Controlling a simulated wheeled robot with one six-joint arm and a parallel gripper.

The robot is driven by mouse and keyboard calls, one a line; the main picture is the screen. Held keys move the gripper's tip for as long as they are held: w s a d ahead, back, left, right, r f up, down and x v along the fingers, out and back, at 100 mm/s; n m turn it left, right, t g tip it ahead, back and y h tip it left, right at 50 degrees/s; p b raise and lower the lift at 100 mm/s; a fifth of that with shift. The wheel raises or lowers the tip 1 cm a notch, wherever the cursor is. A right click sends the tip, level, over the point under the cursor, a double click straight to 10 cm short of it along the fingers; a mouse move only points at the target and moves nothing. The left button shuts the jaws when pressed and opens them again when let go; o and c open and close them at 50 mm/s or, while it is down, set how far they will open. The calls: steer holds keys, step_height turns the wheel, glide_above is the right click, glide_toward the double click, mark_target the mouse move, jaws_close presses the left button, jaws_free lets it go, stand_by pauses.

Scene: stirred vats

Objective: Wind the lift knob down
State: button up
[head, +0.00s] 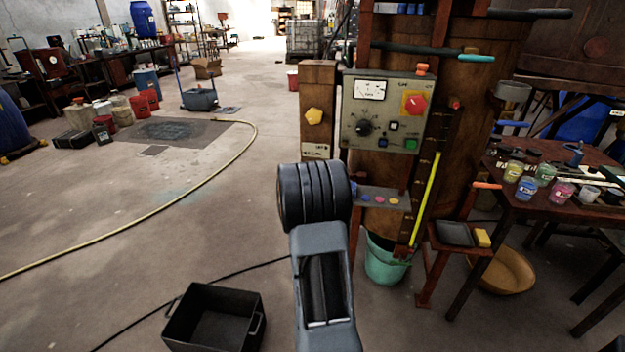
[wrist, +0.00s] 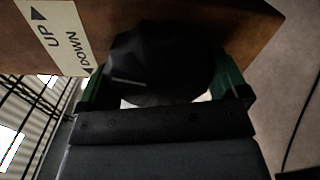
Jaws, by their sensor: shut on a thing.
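The lift knob (wrist: 160,62) is black and faceted, in the middle of the wrist view. It sits against a brown wooden face (wrist: 225,22). My gripper (wrist: 164,88) has its green-padded fingers on either side of the knob and is shut on it. A cream label (wrist: 58,38) with "UP", "DOWN" and arrows is beside the knob at the upper left. In the head view my own arm stands in the middle and hides the gripper and the knob.
A wooden post (head: 317,80) with a yellow knob (head: 314,116) rises behind my arm. A control panel (head: 385,112) with a dial and a red switch is to its right. A black crate (head: 250,330) lies on the floor at lower left. A table (head: 540,195) with jars stands right.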

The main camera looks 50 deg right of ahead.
steer(key=shift+n+p, duration=0.3)
steer(key=shift+n, duration=0.8)
steer(key=o, duration=0.6)
steer(key=shift+w, duration=0.1)
steer(key=v, duration=1.4)
steer(key=shift+w, duration=0.1)
